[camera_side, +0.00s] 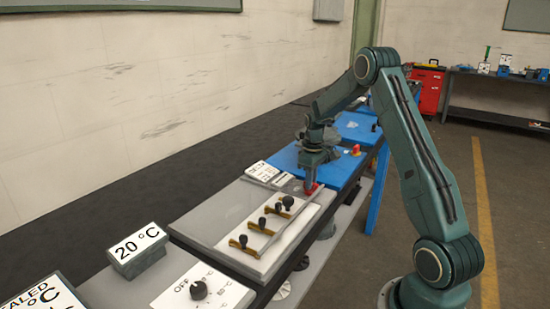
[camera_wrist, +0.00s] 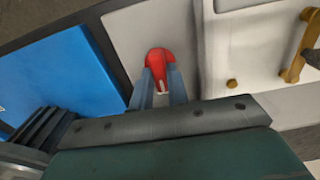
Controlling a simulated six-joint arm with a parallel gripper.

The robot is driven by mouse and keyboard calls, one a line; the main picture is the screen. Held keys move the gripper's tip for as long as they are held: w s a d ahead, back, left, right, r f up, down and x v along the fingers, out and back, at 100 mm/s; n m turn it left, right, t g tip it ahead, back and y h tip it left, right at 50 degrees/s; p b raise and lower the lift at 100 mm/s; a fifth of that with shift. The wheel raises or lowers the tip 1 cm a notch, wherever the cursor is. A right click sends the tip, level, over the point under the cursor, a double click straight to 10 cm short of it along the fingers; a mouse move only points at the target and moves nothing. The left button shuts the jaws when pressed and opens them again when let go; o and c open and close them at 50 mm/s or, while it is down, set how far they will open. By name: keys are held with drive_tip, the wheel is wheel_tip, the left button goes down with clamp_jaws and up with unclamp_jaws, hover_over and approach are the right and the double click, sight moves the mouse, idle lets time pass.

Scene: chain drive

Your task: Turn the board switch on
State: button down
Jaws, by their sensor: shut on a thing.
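The board switch is a red knob (camera_wrist: 160,61) on a light grey panel, seen in the wrist view between my fingertips. A pale mark shows on its near end. In the side view the red switch (camera_side: 313,188) shows only in part, beside the fingers at the far end of the board. My gripper (camera_wrist: 159,88) is shut on the red switch, with one finger on each side of it. In the side view my gripper (camera_side: 309,184) points down at the board. Which way the switch is set cannot be told.
The board (camera_side: 220,215) carries several brass levers with black knobs (camera_side: 268,222), nearer the side camera. A blue panel (camera_side: 287,158) lies beyond the gripper. A block marked 20 °C (camera_side: 137,248) and a panel with a black dial (camera_side: 198,290) stand at the near end.

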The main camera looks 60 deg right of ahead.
drive_tip(key=shift+m, duration=0.3)
drive_tip(key=m, duration=0.3)
drive_tip(key=shift+m, duration=0.3)
drive_tip(key=m, duration=0.4)
drive_tip(key=shift+m, duration=0.3)
drive_tip(key=m, duration=0.4)
drive_tip(key=shift+r+m, duration=0.1)
drive_tip(key=shift+m, duration=2.4)
drive_tip(key=c, duration=1.4)
unclamp_jaws()
drive_tip(key=shift+o, duration=0.2)
